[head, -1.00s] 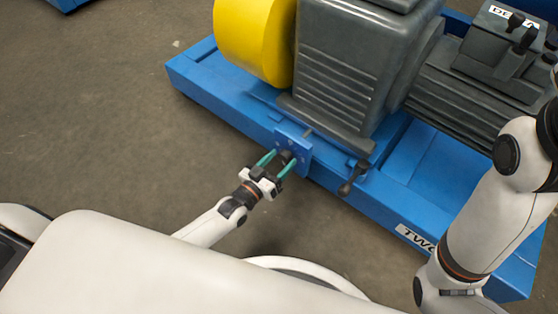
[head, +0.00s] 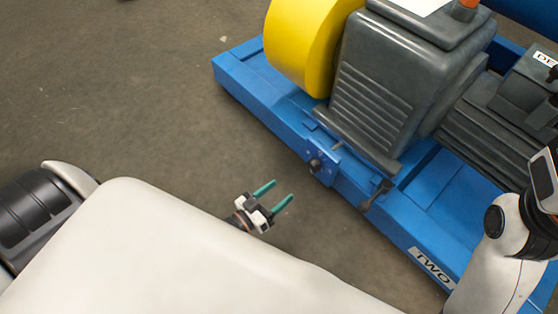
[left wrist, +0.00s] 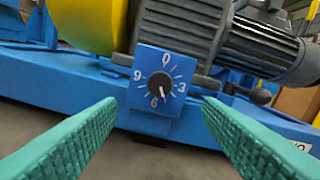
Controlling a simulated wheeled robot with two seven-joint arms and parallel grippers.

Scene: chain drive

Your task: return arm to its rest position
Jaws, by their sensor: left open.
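My left gripper (head: 277,197) is open and empty over the floor, with two green fingers spread apart. It stands clear of the blue dial plate (head: 324,164) on the machine's front side. In the left wrist view the plate shows between the green fingers, with a dark knob (left wrist: 160,84) and the marks 0, 3, 6 and 9. The knob's white pointer points near the 6, slightly toward the 3. My right arm (head: 510,240) is at the right edge of the head view, but its gripper is not visible.
The blue machine base (head: 260,92) carries a yellow guard (head: 308,40), a grey gearbox (head: 385,85) and a dark motor (head: 495,125). A small dark lever (head: 376,194) sticks out of the base right of the dial. Bare floor (head: 150,110) lies left of the base.

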